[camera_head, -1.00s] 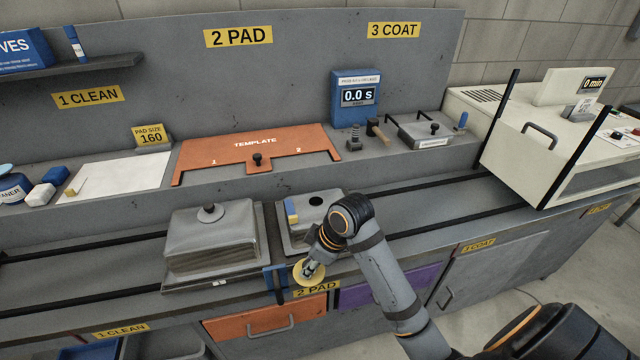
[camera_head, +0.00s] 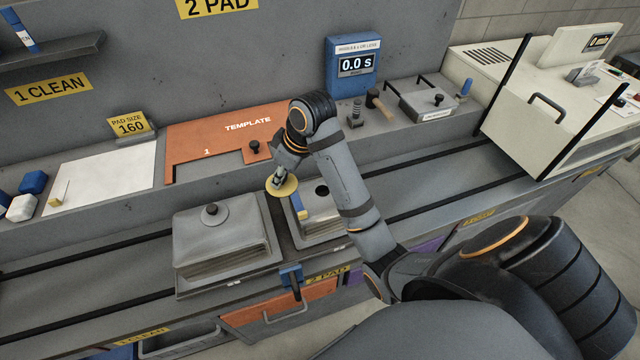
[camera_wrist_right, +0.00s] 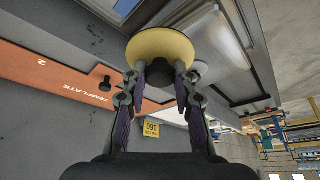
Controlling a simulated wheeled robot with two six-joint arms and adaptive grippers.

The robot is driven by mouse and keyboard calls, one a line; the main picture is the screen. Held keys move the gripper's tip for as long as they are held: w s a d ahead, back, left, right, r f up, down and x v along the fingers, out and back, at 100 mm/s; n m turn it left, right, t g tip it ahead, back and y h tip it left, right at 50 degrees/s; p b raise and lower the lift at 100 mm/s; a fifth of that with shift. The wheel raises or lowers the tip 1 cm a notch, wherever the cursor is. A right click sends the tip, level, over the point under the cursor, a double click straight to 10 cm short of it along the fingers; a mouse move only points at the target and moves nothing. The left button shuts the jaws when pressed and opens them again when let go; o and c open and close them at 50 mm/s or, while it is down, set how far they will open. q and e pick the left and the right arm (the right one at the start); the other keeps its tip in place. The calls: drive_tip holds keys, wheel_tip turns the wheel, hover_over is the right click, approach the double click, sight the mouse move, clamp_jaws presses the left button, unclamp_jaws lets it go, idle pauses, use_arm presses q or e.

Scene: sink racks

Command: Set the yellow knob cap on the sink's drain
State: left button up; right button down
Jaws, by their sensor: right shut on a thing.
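The yellow knob cap (camera_head: 281,187) is a round yellow disc held by my right gripper (camera_head: 280,176). In the right wrist view the cap (camera_wrist_right: 160,46) sits between the closed fingertips of the gripper (camera_wrist_right: 160,76). The cap is in the air to the left of this hole, by the unit's left edge. My forearm covers part of the unit's right side. My left gripper is out of view.
A blue and yellow block (camera_head: 298,205) lies on the sink unit beside the hole. A grey lidded box (camera_head: 225,240) with a black knob stands to its left. The orange template (camera_head: 205,140) lies behind. A blue handle (camera_head: 291,278) is at the front edge.

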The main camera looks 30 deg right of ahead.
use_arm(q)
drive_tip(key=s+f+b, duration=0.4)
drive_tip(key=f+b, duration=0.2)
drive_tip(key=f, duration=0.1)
use_arm(e)
drive_tip(key=d+f+p, duration=0.1)
drive_tip(key=d+f, duration=0.1)
drive_tip(key=d, duration=0.2)
drive_tip(key=d+f, duration=0.3)
drive_tip(key=w+d+f+p, duration=0.1)
drive_tip(key=d+f, duration=0.2)
drive_tip(key=d, duration=0.1)
drive_tip(key=shift+d+p, duration=0.3)
drive_tip(key=shift+d, duration=0.05)
drive_tip(key=shift+w+d+f, duration=0.15)
drive_tip(key=shift+d+f, duration=0.1)
drive_tip(key=shift+f, duration=0.2)
drive_tip(key=shift+d+f, duration=0.15)
drive_tip(key=f, duration=0.1)
drive_tip(key=f+p, duration=0.1)
drive_tip(key=f, duration=0.1)
drive_tip(key=shift+d+f+p, duration=0.15)
drive_tip(key=shift+d+p, duration=0.1)
drive_tip(key=shift+p, duration=0.15)
drive_tip(key=shift+f, duration=0.2)
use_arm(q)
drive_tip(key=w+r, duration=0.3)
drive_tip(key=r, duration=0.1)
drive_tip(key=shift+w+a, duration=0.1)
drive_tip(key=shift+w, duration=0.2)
